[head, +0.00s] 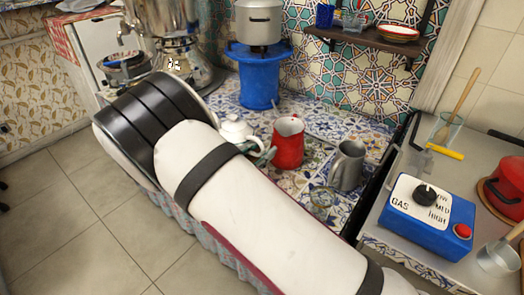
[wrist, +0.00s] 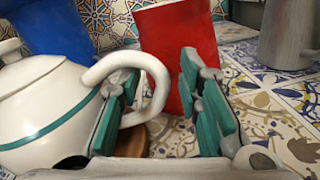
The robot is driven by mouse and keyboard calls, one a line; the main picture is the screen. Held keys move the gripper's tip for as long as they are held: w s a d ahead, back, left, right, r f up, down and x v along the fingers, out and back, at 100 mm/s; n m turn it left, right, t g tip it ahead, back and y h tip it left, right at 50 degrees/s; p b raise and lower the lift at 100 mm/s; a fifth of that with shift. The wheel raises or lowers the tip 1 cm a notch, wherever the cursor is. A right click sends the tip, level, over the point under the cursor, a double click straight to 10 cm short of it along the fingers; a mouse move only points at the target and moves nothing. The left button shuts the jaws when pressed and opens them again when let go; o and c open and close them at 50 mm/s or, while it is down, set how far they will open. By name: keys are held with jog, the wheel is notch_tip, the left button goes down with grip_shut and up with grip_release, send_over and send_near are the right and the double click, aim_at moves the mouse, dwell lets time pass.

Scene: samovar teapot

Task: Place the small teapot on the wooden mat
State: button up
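The small white teapot (wrist: 40,105) with a green stripe stands at the left of the wrist view, its spout side cut off. It also shows in the head view (head: 233,130), partly behind my arm. My gripper (wrist: 160,108) is open at the teapot's handle (wrist: 158,88). The handle's outer curve lies between the fingers, and the left finger shows within the handle loop; contact cannot be told. In the head view only the green fingertips (head: 264,156) show past my arm. A brown wooden piece (wrist: 131,140), possibly the mat, shows partly below the handle.
A red jug (head: 288,145) stands just beyond my gripper, with a grey pitcher (head: 348,166) to its right. A blue stand (head: 258,85) with a pot and a large samovar (head: 170,30) are behind. A blue gas box (head: 425,215) sits on the right counter.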

jog(key=v, duration=1.2)
jog(key=s+d+r+m+g+y, duration=0.1)
jog(key=s+d+r+m+g, duration=0.45)
jog(key=d, duration=0.55)
jog(key=s+d+r+m+g, duration=0.3)
jog(key=d+r+m+g, duration=0.5)
jog(key=d, duration=0.4)
jog(key=s+d+r+m+y, duration=0.3)
jog(key=s, duration=0.3)
jog(key=s+d+r+m+y, duration=0.3)
jog(key=s, duration=0.3)
jog(key=s+a+m+t+y, duration=0.2)
jog(key=s+m+y, duration=0.3)
jog(key=s, duration=0.5)
jog(key=shift+s+a, duration=0.2)
jog(key=shift+s, duration=0.2)
jog(key=shift+r, duration=0.15)
